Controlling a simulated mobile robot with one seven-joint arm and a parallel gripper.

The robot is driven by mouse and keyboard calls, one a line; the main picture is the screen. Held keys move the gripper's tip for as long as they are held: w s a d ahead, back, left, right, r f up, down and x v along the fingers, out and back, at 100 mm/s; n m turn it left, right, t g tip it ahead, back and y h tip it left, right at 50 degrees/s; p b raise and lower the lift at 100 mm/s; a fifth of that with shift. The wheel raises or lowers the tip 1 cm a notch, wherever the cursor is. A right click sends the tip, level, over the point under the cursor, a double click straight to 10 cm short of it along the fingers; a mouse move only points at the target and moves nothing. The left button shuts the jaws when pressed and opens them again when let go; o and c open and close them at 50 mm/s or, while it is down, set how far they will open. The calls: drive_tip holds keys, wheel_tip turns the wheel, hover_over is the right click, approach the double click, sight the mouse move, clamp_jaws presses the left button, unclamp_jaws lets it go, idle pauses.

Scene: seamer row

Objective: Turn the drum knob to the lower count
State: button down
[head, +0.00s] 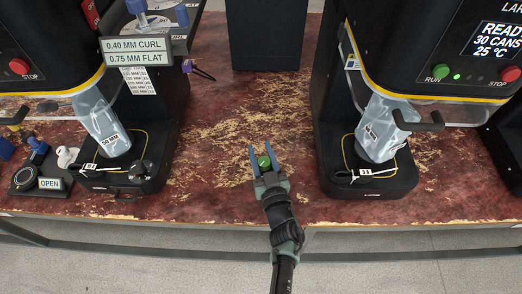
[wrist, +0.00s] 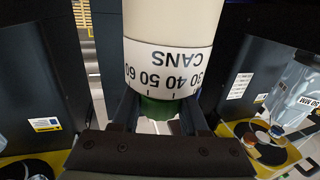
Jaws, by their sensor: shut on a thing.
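My gripper (head: 262,152) reaches over the middle of the worn red bench in the head view, its blue fingers shut on a green knob (head: 264,162). In the wrist view the green knob (wrist: 158,107) sits between the fingers, partly hidden by them. Against it is a cream drum (wrist: 172,20) with a white band (wrist: 168,66) printed upside down with "CANS" and the numbers 30, 40, 50 and 60. Short dark ticks show at the band's edge near 40 and 50. No clear pointer shows. The drum's cream body cannot be made out in the head view.
Dark seamer machines stand left (head: 153,110) and right (head: 322,110) of my gripper. The right machine's display (head: 497,40) reads "READY 30 CANS 25°C". An "OPEN" sign (head: 50,184) lies at the far left. The bench (head: 220,130) around my gripper is bare.

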idle(0.8)
drive_tip(key=shift+c, duration=2)
unclamp_jaws()
drive_tip(key=p+v, duration=0.2)
drive_tip(key=v, duration=1.1)
